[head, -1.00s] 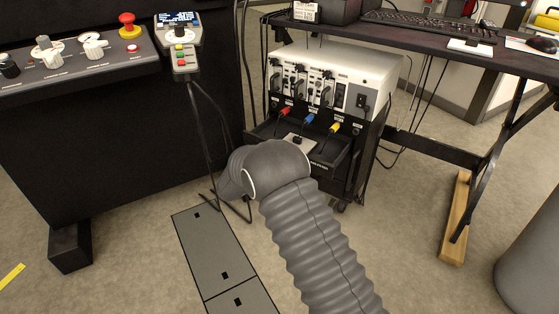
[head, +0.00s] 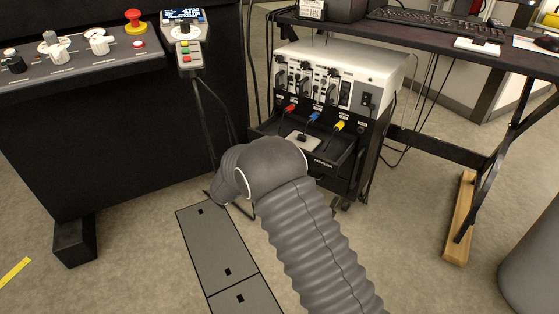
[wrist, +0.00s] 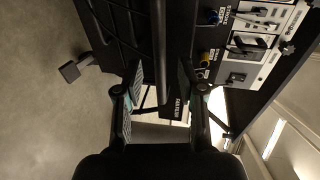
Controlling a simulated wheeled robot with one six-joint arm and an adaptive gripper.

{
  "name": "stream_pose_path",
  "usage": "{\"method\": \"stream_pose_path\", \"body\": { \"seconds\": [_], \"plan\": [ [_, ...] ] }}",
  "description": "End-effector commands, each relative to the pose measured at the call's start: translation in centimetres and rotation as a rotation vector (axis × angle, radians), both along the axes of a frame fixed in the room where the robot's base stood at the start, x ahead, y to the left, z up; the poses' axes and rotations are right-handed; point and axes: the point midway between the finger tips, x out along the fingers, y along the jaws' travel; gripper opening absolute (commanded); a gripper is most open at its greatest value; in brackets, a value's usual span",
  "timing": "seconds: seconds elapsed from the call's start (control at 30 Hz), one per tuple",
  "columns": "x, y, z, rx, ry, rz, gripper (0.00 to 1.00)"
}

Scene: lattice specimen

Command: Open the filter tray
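The filter tray (head: 345,165) is a black drawer low in the black cabinet, under a white unit. In the head view it stands partly pulled out, and a pale plate (head: 302,141) shows inside it. My arm covers the front left of the tray and hides my gripper there. In the wrist view my gripper (wrist: 160,72) is open, its two fingers apart. A dark bar (wrist: 161,45), which looks like the tray's handle, runs between the fingers with a gap on each side. A small white label (wrist: 178,108) shows beside the right finger.
The white unit (head: 370,66) with red, blue and yellow plugs stands above the tray. A control console (head: 85,52) with a hanging pendant (head: 185,45) is at left. A desk (head: 440,40) with trailing cables is at right.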

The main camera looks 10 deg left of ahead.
Motion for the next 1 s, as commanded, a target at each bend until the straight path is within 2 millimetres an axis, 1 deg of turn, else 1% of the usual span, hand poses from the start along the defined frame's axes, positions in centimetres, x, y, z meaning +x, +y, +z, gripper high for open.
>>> {"method": "stream_pose_path", "body": {
  "seconds": [0.03, 0.2, 0.3, 0.4, 0.6, 1.0],
  "plan": [
    [-1.0, 0.7, 0.2, -0.001, 0.0, 0.005, 0.39],
    [-3.9, 2.2, 0.9, -0.001, 0.001, 0.004, 0.39],
    [-5.3, 2.8, 1.2, -0.001, 0.001, 0.002, 0.39],
    [-6.2, 3.4, 1.4, 0.0, 0.0, 0.003, 0.39],
    [-7.1, 3.7, 1.6, -0.002, 0.001, 0.0, 0.39],
    [-7.1, 3.7, 1.6, -0.001, 0.0, 0.0, 0.39]
  ]
}}
